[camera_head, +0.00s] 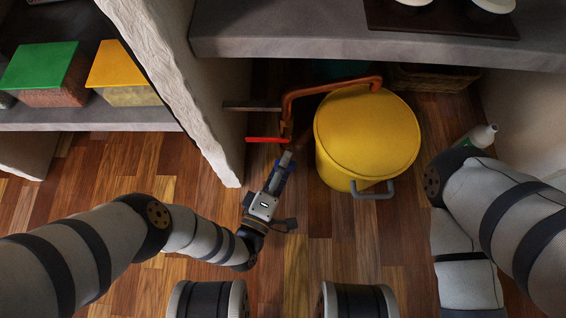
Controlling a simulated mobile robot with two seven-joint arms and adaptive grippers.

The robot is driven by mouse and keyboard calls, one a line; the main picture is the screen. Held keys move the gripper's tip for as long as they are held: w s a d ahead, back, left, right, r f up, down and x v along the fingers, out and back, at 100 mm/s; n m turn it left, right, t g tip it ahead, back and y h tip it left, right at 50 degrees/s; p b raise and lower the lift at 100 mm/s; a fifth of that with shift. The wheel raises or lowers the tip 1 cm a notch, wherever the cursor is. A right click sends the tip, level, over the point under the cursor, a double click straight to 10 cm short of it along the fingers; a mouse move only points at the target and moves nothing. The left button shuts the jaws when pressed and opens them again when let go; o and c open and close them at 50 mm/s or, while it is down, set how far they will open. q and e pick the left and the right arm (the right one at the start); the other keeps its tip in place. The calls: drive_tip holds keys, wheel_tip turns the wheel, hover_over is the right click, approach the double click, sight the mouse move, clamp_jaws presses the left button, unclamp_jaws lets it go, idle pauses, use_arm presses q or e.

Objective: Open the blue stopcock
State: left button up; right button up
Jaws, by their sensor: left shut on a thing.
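An orange pipe (327,87) bends down just above the stopcock, with a red lever (265,140) beside it. A yellow lidded bin (367,135) stands close on the right. A rough white wall (185,75) is close on the left.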

use_arm(q)
drive_tip(key=o, duration=1.1)
drive_tip(key=shift+o, duration=0.2)
drive_tip(key=shift+s, duration=0.1)
drive_tip(key=v, duration=0.7)
drive_tip(key=shift+s+a, duration=0.1)
drive_tip(key=shift+a, duration=0.05)
